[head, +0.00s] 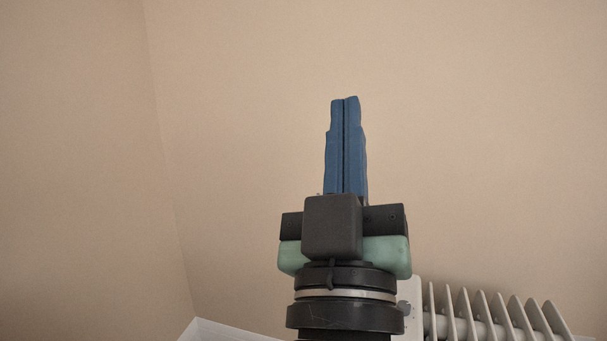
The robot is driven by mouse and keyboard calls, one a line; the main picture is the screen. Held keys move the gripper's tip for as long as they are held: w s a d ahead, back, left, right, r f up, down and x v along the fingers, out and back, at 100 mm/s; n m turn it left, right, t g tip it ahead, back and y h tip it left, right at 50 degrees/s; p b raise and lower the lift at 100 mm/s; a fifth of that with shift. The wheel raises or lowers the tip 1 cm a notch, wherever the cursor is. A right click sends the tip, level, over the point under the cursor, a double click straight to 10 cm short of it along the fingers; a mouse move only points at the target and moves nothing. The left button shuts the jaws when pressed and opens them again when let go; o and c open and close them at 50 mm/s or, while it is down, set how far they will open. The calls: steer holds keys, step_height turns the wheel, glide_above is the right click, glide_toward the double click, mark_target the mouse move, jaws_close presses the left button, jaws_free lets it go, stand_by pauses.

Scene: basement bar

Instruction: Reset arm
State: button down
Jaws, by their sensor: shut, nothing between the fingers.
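My gripper (345,98) stands upright in the middle of the head view, its blue fingers pointing up. The two fingers lie side by side against each other, with only a thin dark seam between them. Nothing is held. The dark and pale green gripper body and my black wrist show below the fingers. The rest of my arm is out of the frame.
A plain beige wall (480,150) fills most of the view, with a corner at the left. A white ribbed radiator (490,318) is at the lower right, partly hidden by my wrist. White skirting (215,332) shows at the bottom left.

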steer(key=s+a+r+m+t+y+p, duration=0.3)
steer(key=s+r, duration=0.4)
steer(key=r, duration=0.6)
step_height(320, 180, up, 35)
steer(key=g+p, duration=0.1)
steer(key=p, duration=3.4)
steer(key=shift+w+a+f+n+h, duration=0.2)
steer(key=shift+a+n+h, duration=0.1)
steer(key=shift+h, duration=0.1)
steer(key=c, duration=1.5)
jaws_free()
steer(key=shift+r+p, duration=0.25)
steer(key=shift+p, duration=0.25)
steer(key=shift+c, duration=0.2)
steer(key=shift+o, duration=1.1)
steer(key=o, duration=0.5)
steer(key=shift+a, duration=0.1)
